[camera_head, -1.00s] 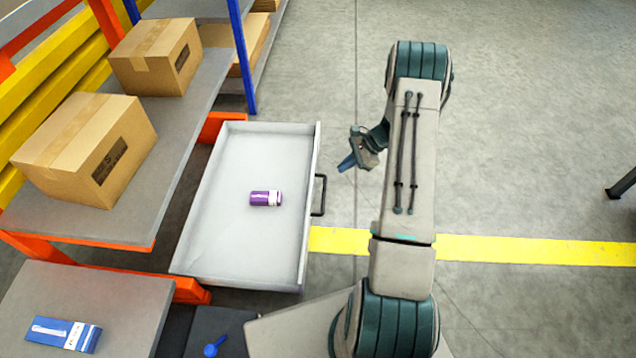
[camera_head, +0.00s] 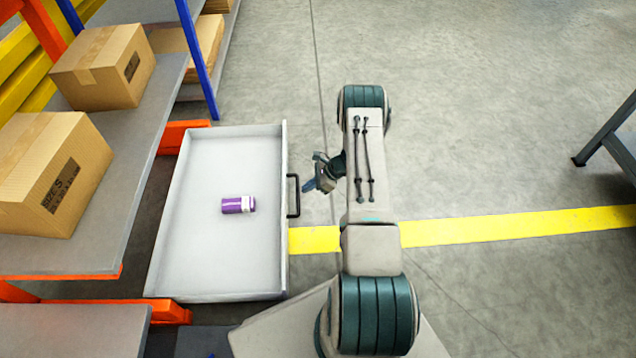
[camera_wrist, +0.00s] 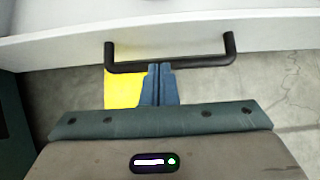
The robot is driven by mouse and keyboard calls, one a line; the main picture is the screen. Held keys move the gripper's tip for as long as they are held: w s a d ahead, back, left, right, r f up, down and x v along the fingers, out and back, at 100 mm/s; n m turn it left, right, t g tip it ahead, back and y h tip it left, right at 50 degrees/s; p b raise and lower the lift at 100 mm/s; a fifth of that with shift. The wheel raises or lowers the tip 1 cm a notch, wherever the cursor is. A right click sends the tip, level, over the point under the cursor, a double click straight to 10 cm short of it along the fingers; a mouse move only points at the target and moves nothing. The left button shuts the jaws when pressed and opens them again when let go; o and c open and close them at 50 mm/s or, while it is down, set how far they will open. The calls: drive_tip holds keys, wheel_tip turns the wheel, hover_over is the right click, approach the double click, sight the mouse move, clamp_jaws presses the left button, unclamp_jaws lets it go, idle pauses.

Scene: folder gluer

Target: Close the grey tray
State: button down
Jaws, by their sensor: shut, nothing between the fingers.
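The grey tray (camera_head: 168,262) is a shallow drawer pulled out from the shelving on the left, in the head view. A purple and white item (camera_head: 238,204) lies inside it. A black bar handle (camera_head: 294,197) is on its right-hand front wall. My gripper (camera_head: 308,187) is just right of the handle, its blue fingers pointing toward it. In the wrist view the tray's front wall (camera_wrist: 60,48) runs across the top, and the handle (camera_wrist: 165,66) crosses at the tips of my fingers (camera_wrist: 159,72). The fingers are together and empty. Contact with the handle cannot be told.
Cardboard boxes (camera_head: 102,68) stand on the grey shelf (camera_head: 130,150) at the left. An orange shelf beam (camera_head: 182,135) lies beside the tray. A dark-legged bench (camera_head: 612,140) stands at the right. The floor between, with a yellow stripe (camera_head: 500,225), is clear.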

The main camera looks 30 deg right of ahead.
drive_tip(key=a, duration=0.1)
drive_tip(key=w+a+b, duration=0.1)
drive_tip(key=a+f, duration=0.1)
drive_tip(key=a, duration=0.1)
drive_tip(key=shift+w+a+f, duration=0.1)
drive_tip(key=shift+w, duration=0.25)
drive_tip(key=shift+w+a, duration=0.1)
drive_tip(key=shift+a, duration=0.15)
